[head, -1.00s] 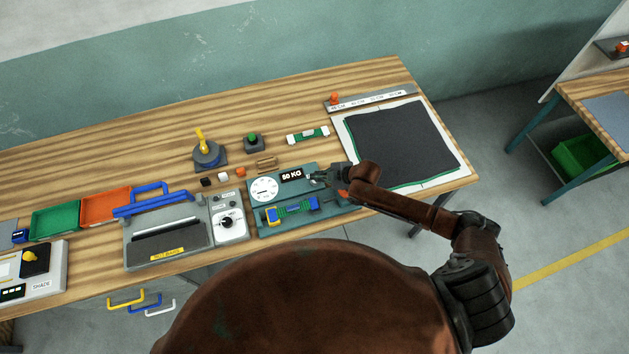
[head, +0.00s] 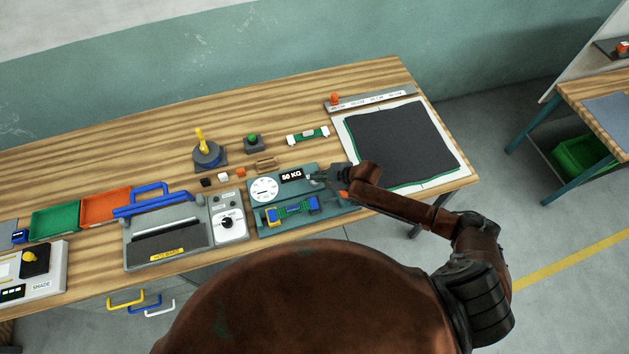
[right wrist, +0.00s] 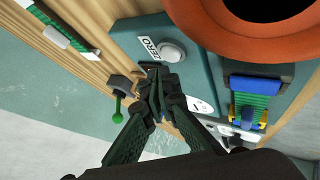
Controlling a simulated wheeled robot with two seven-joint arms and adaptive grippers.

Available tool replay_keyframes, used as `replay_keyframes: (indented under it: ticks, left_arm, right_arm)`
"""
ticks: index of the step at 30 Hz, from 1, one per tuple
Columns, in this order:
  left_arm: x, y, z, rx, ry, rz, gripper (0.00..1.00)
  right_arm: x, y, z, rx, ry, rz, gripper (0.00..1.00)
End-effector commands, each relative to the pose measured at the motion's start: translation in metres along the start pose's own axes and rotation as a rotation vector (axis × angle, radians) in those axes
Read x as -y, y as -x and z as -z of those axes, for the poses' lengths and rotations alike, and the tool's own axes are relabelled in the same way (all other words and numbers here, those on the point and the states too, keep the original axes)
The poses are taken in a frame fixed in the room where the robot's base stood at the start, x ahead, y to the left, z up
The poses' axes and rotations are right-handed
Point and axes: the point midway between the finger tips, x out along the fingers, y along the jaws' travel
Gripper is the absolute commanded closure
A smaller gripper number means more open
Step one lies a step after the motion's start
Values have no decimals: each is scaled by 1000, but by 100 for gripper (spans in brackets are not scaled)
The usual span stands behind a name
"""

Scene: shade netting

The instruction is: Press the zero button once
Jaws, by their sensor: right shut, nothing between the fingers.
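The zero button (right wrist: 172,52) is a round, pale grey button on a teal panel in the right wrist view. A white label reading ZERO (right wrist: 147,48) is beside it. My right gripper (right wrist: 160,76) is shut and empty, its fingertips just below the button in that picture; I cannot tell whether they touch it. In the head view my right gripper (head: 318,178) is over the right part of the teal scale (head: 268,229), beside the 50 KG sign (head: 291,175). The button is too small or hidden to make out there. My left gripper is not in view.
A white dial (head: 264,189) and a blue-and-yellow fixture with a green middle (head: 292,210) are on the scale. A grey machine with a knob (head: 228,222) stands to its left. A black sheet on a white board (head: 463,170) lies to the right.

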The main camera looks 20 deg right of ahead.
Motion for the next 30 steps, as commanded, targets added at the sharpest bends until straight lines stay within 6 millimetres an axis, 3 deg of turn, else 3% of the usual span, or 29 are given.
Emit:
replay_keyframes:
  ticks: [30]
  left_arm:
    - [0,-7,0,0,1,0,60]
  right_arm:
    - [6,-9,-6,0,0,0,100]
